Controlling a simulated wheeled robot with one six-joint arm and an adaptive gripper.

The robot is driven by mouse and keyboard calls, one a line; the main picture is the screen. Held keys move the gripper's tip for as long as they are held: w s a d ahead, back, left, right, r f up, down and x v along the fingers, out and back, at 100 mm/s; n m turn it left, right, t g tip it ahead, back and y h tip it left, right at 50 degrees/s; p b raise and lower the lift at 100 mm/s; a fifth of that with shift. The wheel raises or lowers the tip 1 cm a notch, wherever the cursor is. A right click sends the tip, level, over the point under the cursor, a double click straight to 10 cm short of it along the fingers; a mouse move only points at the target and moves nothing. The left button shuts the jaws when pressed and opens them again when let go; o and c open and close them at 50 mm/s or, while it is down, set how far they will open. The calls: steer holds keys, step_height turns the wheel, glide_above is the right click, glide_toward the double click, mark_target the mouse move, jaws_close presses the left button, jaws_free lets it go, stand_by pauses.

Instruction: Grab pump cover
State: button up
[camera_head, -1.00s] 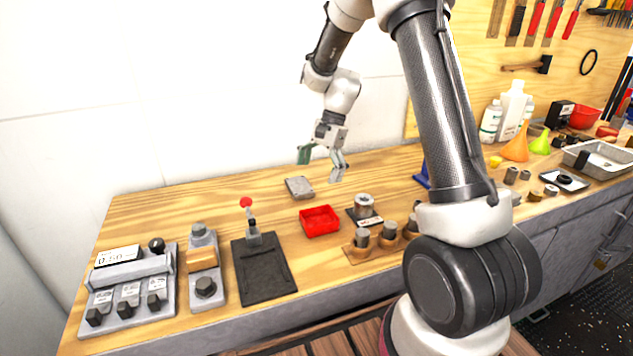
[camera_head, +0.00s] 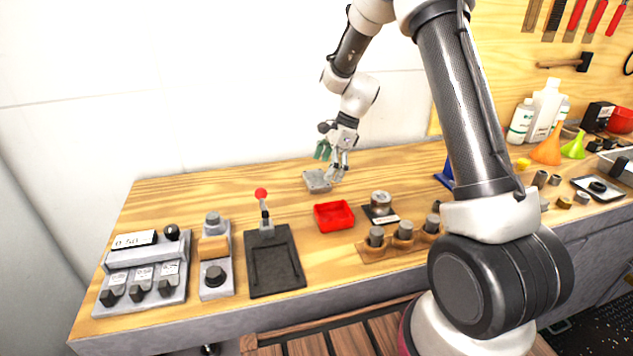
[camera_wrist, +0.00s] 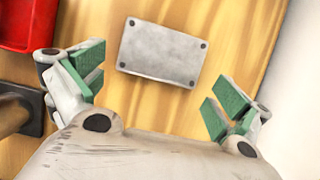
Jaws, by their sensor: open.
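The pump cover (camera_head: 317,181) is a flat grey rectangular plate with a dark hole at each corner. It lies on the wooden bench near the white back wall. In the wrist view the pump cover (camera_wrist: 162,52) lies ahead of my gripper (camera_wrist: 155,95), slightly tilted in the picture. My gripper, with green finger pads, is open and empty. The plate is not between the fingers. In the head view my gripper (camera_head: 332,162) is just above and close by the plate, partly covering its right edge.
A red tray (camera_head: 334,216) stands in front of the plate, also at the wrist view's upper left (camera_wrist: 28,22). A cylindrical part on a dark base (camera_head: 381,205) is right of it. A black plate with a red-knobbed lever (camera_head: 273,262) is left. Bare wood lies left of the cover.

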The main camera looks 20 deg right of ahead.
steer(key=shift+x, duration=1.2)
steer(key=c, duration=0.9)
steer(key=shift+c, duration=0.2)
steer(key=shift+r, duration=0.15)
